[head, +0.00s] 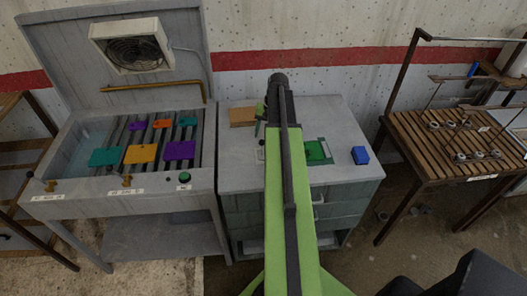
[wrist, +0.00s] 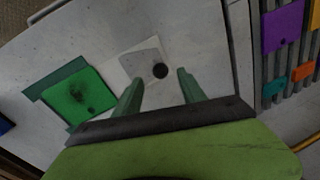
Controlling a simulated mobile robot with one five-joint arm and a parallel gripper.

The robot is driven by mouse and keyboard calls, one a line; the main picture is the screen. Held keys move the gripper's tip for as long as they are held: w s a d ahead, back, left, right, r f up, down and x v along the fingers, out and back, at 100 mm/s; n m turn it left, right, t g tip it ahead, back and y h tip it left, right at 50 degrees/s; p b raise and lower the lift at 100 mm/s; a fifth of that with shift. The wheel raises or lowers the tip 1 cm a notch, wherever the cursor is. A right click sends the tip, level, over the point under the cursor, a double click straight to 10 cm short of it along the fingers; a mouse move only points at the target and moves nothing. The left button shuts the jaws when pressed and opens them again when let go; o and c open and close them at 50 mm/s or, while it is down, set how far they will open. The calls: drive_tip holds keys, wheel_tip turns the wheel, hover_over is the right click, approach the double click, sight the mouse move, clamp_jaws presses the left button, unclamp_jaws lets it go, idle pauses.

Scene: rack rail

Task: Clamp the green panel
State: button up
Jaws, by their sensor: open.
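The bright green panel (head: 319,152) lies flat on the grey cabinet top, right of my arm, which hides part of its surroundings. In the wrist view the green panel (wrist: 80,98) is left of my gripper (wrist: 158,86), with darker green strips along its edges and dark smudges on its face. The gripper's two green fingers are apart and nothing shows held between them. Just beyond the fingertips is a round black piece (wrist: 160,70) beside a light grey plate (wrist: 138,58). The fingers do not touch the panel. In the head view my arm hides the gripper.
A blue block (head: 360,155) sits right of the panel, and a tan block (head: 242,116) at the back left. On the left stands a grey rack (head: 120,189) with several coloured panels. A slatted wooden table (head: 450,141) is on the right. The cabinet's front right is clear.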

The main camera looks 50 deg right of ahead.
sight(262, 143)
drive_tip(key=f+b, duration=0.1)
drive_tip(key=f, duration=0.1)
drive_tip(key=f+b, duration=0.2)
drive_tip(key=w+f+b, duration=0.1)
drive_tip(key=f, duration=0.1)
drive_tip(key=shift+a, duration=0.35)
drive_tip(key=shift+r, duration=0.1)
clamp_jaws()
drive_tip(key=shift+s, duration=0.1)
idle(0.7)
